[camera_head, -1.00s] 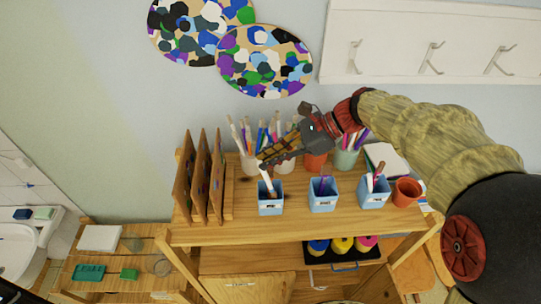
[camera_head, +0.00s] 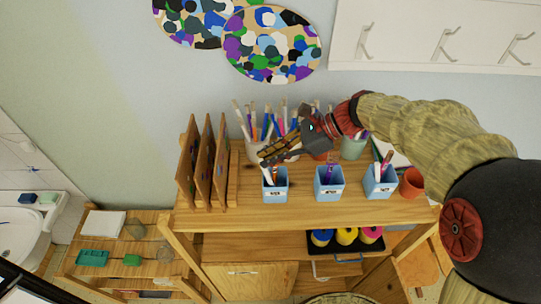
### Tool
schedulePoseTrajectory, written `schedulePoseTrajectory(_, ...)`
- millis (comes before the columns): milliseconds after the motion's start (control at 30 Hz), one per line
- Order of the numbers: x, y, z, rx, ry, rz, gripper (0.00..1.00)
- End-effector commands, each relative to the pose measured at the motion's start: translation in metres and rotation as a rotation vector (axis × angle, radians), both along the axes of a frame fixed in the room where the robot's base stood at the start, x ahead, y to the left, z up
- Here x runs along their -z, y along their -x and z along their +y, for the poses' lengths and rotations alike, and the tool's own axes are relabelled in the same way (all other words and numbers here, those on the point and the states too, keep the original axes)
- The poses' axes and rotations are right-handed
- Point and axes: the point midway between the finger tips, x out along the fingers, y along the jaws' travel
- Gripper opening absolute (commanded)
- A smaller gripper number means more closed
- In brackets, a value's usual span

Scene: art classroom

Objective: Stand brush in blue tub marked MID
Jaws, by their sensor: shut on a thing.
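Three small blue tubs with white labels stand in a row along the front of the wooden shelf top: a left tub (camera_head: 275,191), a middle tub (camera_head: 329,188) and a right tub (camera_head: 379,186). The label print is too small to read. My gripper (camera_head: 265,158) is just above and behind the left tub, shut on a pale-handled brush (camera_head: 267,174). The brush points down at the left tub's opening, its lower end hidden by the tub wall. I cannot tell whether it touches the bottom. The middle tub holds a purple brush (camera_head: 330,170); the right tub holds brushes too.
Upright brown boards (camera_head: 206,165) stand left of the tubs. Pots of pencils and brushes (camera_head: 262,125) stand behind my gripper. An orange pot (camera_head: 411,182) is right of the right tub. A black tray with coloured paint pots (camera_head: 346,238) is on the shelf below.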

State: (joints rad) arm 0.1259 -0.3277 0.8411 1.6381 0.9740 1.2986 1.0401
Motion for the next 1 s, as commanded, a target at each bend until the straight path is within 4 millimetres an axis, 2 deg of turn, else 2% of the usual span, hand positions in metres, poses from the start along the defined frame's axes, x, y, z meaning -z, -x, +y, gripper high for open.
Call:
schedulePoseTrajectory(167,0.000,0.000,0.000,0.000,0.000,0.000,0.00)
schedulePoseTrajectory(200,0.000,0.000,0.000,0.000,0.000,0.000,0.12)
schedulePoseTrajectory(533,0.000,0.000,0.000,0.000,0.000,0.000,0.31)
schedulePoseTrajectory(867,-0.001,0.000,-0.001,0.001,0.000,-0.001,0.32)
schedulePoseTrajectory(1000,-0.008,-0.001,-0.010,0.003,0.000,-0.002,0.32)
